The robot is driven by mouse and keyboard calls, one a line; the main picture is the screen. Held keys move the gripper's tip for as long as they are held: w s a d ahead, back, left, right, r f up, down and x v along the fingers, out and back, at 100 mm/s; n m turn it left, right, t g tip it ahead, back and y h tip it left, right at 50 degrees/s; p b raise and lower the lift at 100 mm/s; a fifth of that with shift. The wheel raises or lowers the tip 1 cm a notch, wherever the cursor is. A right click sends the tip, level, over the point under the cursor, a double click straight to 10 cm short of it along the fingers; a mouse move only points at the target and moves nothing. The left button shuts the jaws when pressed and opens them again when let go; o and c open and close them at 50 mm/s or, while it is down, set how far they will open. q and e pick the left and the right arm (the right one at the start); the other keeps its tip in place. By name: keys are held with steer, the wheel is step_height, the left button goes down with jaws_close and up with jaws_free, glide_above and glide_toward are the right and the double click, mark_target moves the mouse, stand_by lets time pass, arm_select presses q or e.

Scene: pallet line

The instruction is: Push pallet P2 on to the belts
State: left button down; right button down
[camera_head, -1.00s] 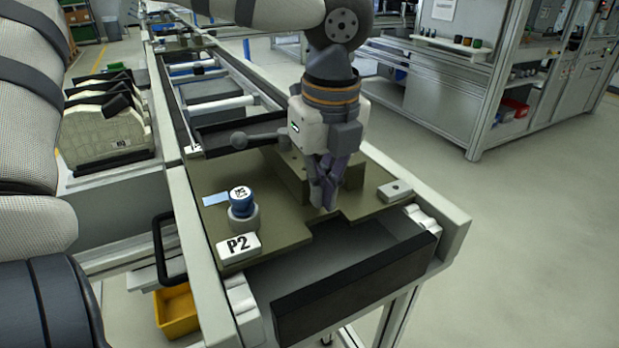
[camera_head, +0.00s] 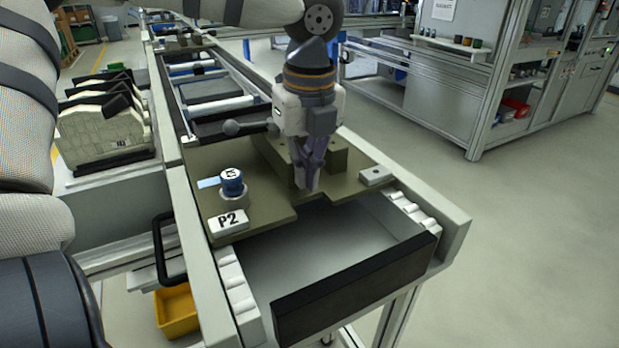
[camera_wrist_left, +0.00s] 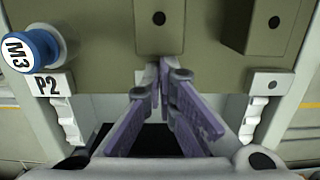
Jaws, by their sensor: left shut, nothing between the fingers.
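Pallet P2 (camera_head: 265,211) is an olive plate with a white P2 label, lying on the roller rails at the near end of the line. It carries a blue-capped part (camera_head: 232,184) at the left and an olive block with a lever behind. In the left wrist view the pallet (camera_wrist_left: 205,62) fills the upper part, with the cap marked M3. My left gripper (camera_head: 307,187) is shut and empty, pointing down at the notch in the pallet's near edge. Its tips (camera_wrist_left: 163,63) appear to meet that edge; contact is not certain. My right gripper is not in view.
White rollers (camera_head: 412,212) line both sides of the near bay, with a black end bar (camera_head: 355,285) across the front. Belts and crossbars (camera_head: 222,103) continue beyond the pallet. A yellow bin (camera_head: 177,310) sits below left. Open floor lies to the right.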

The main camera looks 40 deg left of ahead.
arm_select(q)
steer(key=shift+w+a, duration=0.35)
steer(key=shift+a, duration=0.45)
steer(key=shift+w+a, duration=0.3)
steer(key=shift+a, duration=0.45)
steer(key=shift+w+a, duration=0.35)
steer(key=shift+a, duration=0.45)
steer(key=shift+s+d+r, duration=0.3)
steer(key=shift+d+r, duration=0.25)
steer(key=shift+d, duration=0.2)
steer(key=shift+s+d+r, duration=0.3)
steer(key=shift+d+r, duration=0.25)
steer(key=shift+d, duration=0.15)
step_height(320, 180, up, 8)
